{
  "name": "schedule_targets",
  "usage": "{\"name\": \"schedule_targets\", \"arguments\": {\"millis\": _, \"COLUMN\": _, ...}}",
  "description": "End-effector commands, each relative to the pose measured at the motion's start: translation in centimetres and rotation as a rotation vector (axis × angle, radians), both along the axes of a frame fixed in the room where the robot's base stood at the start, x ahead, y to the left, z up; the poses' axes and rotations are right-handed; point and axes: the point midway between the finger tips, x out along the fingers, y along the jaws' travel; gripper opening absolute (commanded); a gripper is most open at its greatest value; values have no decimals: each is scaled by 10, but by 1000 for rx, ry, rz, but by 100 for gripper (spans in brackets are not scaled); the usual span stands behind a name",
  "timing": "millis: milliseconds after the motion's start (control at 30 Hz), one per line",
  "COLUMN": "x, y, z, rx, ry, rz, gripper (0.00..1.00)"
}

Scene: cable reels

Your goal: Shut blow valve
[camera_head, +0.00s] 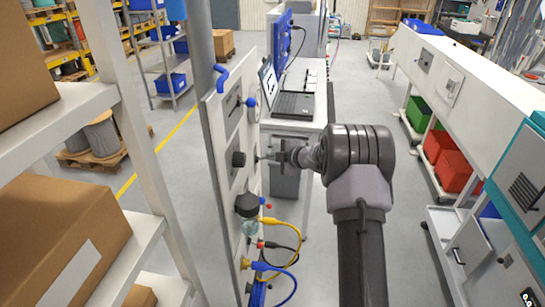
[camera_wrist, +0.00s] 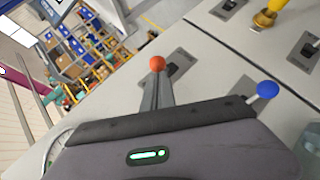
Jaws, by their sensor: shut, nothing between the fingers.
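My gripper (camera_head: 272,156) is shut and empty, beside the upright white panel (camera_head: 212,130) in the head view. In the wrist view my gripper's fingers (camera_wrist: 157,88) point at the panel. An orange ball knob (camera_wrist: 157,63) shows right at their tips; whether they touch it I cannot tell. A blue ball knob (camera_wrist: 266,89) on a pale stem sits to the right. A yellow fitting (camera_wrist: 265,18) is near the top. No label shows which of these is the blow valve.
Yellow and blue hoses (camera_head: 283,224) hang low on the panel. A shelf with cardboard boxes (camera_head: 62,235) is at the left. The floor right of my arm is clear up to the white workbench (camera_head: 455,85).

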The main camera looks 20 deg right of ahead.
Motion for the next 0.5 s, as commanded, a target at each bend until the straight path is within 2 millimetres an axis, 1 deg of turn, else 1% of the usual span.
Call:
{"name": "schedule_targets", "arguments": {"millis": 267, "x": 0, "y": 0, "z": 0, "rx": 2, "ry": -1, "rz": 0, "gripper": 0}}
{"name": "schedule_targets", "arguments": {"millis": 500, "x": -2, "y": -3, "z": -6, "rx": 41, "ry": -26, "rz": -2, "gripper": 0}}
